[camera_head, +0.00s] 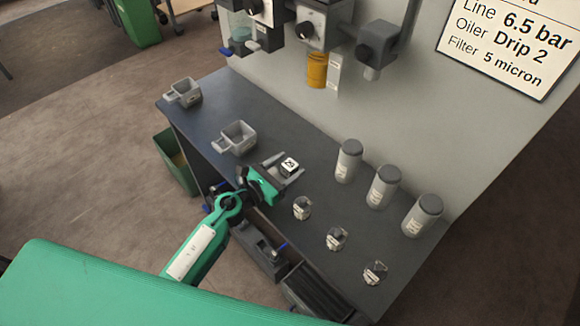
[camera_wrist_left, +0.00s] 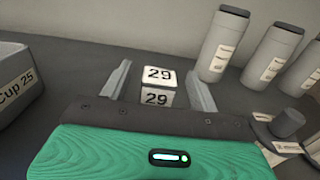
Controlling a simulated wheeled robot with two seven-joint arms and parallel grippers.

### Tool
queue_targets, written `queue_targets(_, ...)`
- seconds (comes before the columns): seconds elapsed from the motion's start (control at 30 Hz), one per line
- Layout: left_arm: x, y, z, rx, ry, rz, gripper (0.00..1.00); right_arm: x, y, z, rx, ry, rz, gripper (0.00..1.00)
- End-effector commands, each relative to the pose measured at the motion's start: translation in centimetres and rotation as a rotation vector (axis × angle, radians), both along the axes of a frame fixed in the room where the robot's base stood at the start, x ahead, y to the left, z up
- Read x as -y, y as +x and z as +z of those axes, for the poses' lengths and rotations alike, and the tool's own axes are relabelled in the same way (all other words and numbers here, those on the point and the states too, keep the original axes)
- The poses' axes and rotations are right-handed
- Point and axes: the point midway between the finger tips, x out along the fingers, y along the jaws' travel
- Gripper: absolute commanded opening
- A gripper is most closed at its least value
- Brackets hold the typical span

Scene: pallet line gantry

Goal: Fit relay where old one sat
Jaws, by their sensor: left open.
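A small white block marked 29 (camera_head: 290,167) lies on the dark bench top; it also shows in the left wrist view (camera_wrist_left: 158,86). My left gripper (camera_head: 281,166) is open, with one finger on each side of the block. In the left wrist view a gap shows between the block and each finger of the gripper (camera_wrist_left: 160,88). I cannot tell whether this block is the relay, and no relay or empty seat for one is clearly recognisable. My right gripper is not in view.
Grey cups (camera_head: 238,137) and (camera_head: 184,92) stand left on the bench (camera_head: 225,95). Grey canisters (camera_head: 384,188) stand to the right, with small knobbed parts (camera_head: 336,239) along the front. Regulator units (camera_head: 318,24) hang on the back panel. A green bin (camera_head: 174,160) is below the left edge.

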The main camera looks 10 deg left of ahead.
Motion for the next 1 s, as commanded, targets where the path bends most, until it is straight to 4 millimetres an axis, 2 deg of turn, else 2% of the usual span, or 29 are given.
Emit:
queue_targets(0.1,0.51,0.75,0.06,0.0,0.0,0.0,0.62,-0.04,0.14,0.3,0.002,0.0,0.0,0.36)
queue_targets(0.33,0.54,0.8,-0.04,0.0,0.001,0.0,0.62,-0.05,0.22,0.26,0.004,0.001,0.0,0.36)
queue_targets(0.5,0.53,0.8,-0.03,0.0,0.001,0.0,0.28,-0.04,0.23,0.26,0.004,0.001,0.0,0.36)
queue_targets(0.6,0.53,0.79,-0.02,0.0,0.001,0.0,0.13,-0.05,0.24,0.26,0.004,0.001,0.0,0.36)
queue_targets(0.67,0.52,0.8,0.0,0.001,0.001,0.0,0.1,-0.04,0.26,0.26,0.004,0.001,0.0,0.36)
queue_targets(0.87,0.52,0.8,0.1,0.001,0.001,0.0,0.1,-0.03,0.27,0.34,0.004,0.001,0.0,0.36)
queue_targets(1.0,0.51,0.82,0.85,0.002,0.002,0.0,0.1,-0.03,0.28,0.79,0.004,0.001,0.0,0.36)
